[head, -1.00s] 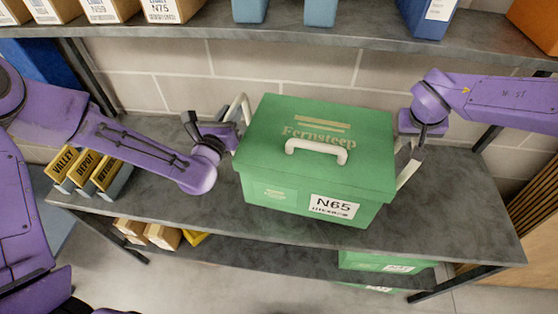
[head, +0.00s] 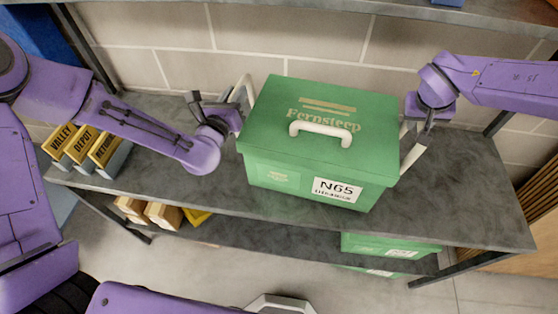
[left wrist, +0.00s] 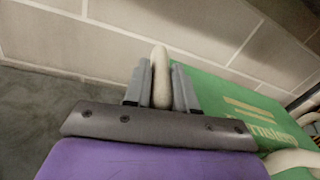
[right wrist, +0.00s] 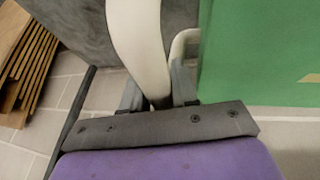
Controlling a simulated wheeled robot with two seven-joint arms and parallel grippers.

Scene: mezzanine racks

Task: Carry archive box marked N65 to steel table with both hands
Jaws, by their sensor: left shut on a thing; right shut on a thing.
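The green archive box marked N65 (head: 318,155) is upright at the middle rack shelf, its label facing me. It has a white lid handle and a pale handle on each side. My left gripper (head: 236,112) is shut on the left side handle, which shows between its fingers in the left wrist view (left wrist: 161,80). My right gripper (head: 410,135) is shut on the right side handle, also seen in the right wrist view (right wrist: 145,55). I cannot tell whether the box's underside touches the shelf. The steel table is not in view.
The shelf (head: 460,200) has bare room on both sides of the box. Files marked VALLEY and DEPOT (head: 80,145) stand at its left end. Another shelf (head: 470,15) runs above. Green boxes (head: 390,246) and cardboard boxes (head: 160,214) sit below.

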